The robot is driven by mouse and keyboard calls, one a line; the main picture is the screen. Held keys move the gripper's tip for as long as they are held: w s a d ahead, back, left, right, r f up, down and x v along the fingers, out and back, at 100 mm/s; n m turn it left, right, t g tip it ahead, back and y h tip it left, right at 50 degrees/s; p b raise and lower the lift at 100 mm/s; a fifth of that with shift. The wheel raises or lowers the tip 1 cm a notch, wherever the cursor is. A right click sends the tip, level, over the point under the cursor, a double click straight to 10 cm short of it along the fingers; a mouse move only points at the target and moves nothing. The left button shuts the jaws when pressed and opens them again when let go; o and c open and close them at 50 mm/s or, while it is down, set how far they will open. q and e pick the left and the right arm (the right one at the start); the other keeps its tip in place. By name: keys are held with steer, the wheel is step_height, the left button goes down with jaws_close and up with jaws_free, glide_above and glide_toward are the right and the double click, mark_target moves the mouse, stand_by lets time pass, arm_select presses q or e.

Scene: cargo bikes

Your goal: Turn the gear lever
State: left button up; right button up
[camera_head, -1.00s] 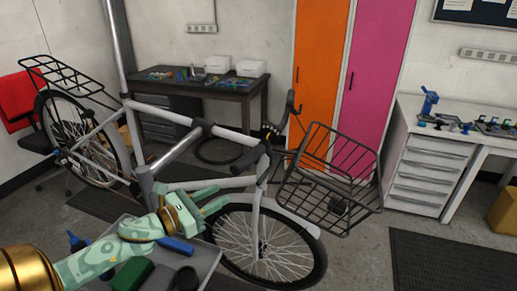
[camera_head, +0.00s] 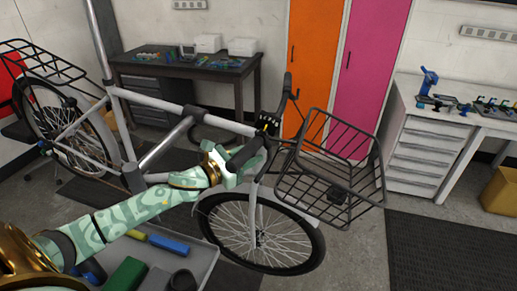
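The cargo bike (camera_head: 152,102) stands upright with its handlebar across the middle of the view. A dark grip (camera_head: 246,150) is at the near end of the handlebar. A small black part with yellow marks (camera_head: 268,122) sits near the bar's centre; the gear lever itself is too small to tell apart. My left gripper (camera_head: 240,168) is at the near grip, with its fingers overlapping the grip's lower end. Whether they are closed on it or only around it is not clear. My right gripper is out of view.
A grey tray (camera_head: 205,262) with a green block (camera_head: 126,274) and a blue block (camera_head: 169,245) lies below my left arm. The front wire basket (camera_head: 340,165) is right of the handlebar. A workbench (camera_head: 187,68) and white drawers (camera_head: 425,165) stand behind.

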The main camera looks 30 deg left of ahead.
arm_select(q)
steer(key=x, duration=0.3)
steer(key=shift+w+d, duration=0.1)
steer(key=shift+w, duration=0.1)
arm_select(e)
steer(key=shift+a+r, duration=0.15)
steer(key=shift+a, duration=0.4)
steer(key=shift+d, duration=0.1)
arm_select(q)
jaws_close()
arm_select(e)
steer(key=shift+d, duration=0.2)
